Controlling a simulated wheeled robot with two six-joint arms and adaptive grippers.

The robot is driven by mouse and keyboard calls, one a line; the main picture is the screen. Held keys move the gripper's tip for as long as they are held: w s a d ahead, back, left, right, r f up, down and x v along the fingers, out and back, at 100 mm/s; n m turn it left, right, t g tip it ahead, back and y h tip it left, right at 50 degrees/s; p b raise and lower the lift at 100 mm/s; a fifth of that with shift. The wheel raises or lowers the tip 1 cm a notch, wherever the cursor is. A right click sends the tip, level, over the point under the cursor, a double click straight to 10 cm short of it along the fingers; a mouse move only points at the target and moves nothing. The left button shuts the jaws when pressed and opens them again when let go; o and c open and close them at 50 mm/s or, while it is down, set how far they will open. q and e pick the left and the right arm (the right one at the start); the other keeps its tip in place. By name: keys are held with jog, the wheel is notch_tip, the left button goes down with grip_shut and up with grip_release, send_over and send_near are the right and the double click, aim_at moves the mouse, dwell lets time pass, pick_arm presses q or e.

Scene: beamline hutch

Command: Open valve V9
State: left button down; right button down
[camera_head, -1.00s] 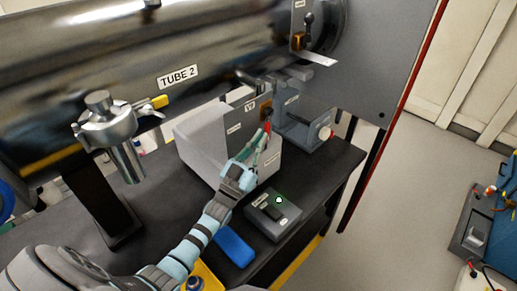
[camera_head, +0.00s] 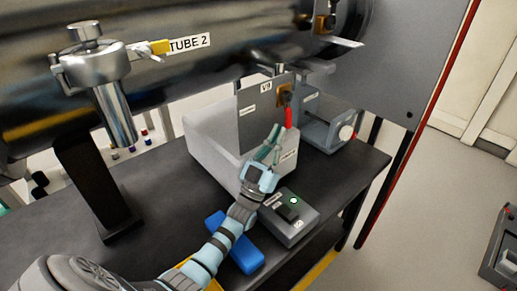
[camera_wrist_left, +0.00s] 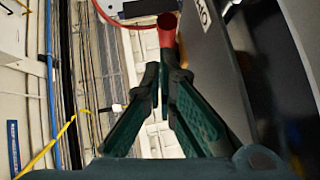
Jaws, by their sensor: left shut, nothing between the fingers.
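Valve V9 sits on a grey upright plate (camera_head: 252,125) with a "V9" label, on a light grey box. It has an orange-brown hub (camera_head: 284,90) and a red handle (camera_head: 288,117) pointing down from it. My left gripper (camera_head: 274,136), with green fingers, is just below and in front of the handle's lower end. In the left wrist view, the red handle (camera_wrist_left: 167,35) shows just beyond the fingertips (camera_wrist_left: 164,72). The fingers are shut with nothing between them. I cannot tell whether a fingertip touches the handle. My right gripper is not in view.
A control box (camera_head: 290,222) with a green light and a blue block (camera_head: 240,250) are on the dark table (camera_head: 165,215) near my left forearm. The large tube marked "TUBE 2" (camera_head: 190,42) runs above. A grey clamp-like device (camera_head: 322,125) stands right of the valve.

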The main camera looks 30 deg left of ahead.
pick_arm(q)
jog(key=s+a+f, duration=0.1)
jog(key=s+f, duration=0.1)
jog(key=s, duration=1.2)
jog(key=shift+s+f, duration=0.2)
jog(key=shift+s, duration=0.1)
jog(key=shift+a+r, duration=0.1)
